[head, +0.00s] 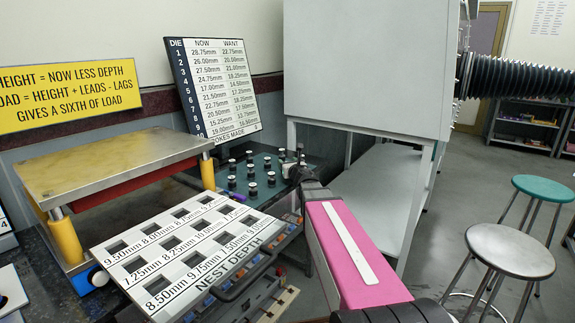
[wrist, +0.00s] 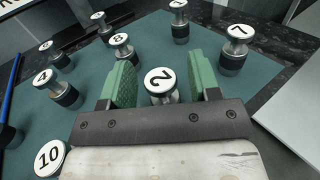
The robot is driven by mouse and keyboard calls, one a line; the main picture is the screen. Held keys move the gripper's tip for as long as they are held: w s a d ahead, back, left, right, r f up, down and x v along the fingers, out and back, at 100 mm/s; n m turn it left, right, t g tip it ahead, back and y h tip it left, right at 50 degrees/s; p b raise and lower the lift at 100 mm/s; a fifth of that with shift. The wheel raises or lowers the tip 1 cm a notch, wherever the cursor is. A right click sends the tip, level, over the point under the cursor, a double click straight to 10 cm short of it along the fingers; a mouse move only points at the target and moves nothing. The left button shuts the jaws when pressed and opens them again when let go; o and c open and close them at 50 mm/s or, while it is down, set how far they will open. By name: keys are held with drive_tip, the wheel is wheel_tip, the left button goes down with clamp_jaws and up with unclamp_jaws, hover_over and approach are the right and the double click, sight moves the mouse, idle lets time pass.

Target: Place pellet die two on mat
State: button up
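Pellet die two (wrist: 161,80), a metal die with a white top marked 2 and a dark lower band, sits between the fingers of my gripper (wrist: 163,70) in the wrist view. The two green finger pads stand apart, with a visible gap on each side of the die. Its lower part is hidden by my gripper body. The green mat (wrist: 155,42) lies below and bears several dies. In the head view my gripper (head: 294,168) is at the right edge of the green mat (head: 226,176); I cannot pick out die two there.
Dies 8 (wrist: 122,46), 4 (wrist: 57,88), 7 (wrist: 235,48) and 10 (wrist: 50,157) stand close around my gripper. A white nest-depth block (head: 190,243) lies in front of the mat. A die chart (head: 213,90) stands behind. A grey cabinet (head: 367,65) rises at right.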

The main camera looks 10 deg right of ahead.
drive_tip(key=shift+r, duration=0.15)
drive_tip(key=s+d, duration=0.2)
drive_tip(key=s, duration=0.9)
drive_tip(key=shift+s+d, duration=0.15)
drive_tip(key=shift+s, duration=0.25)
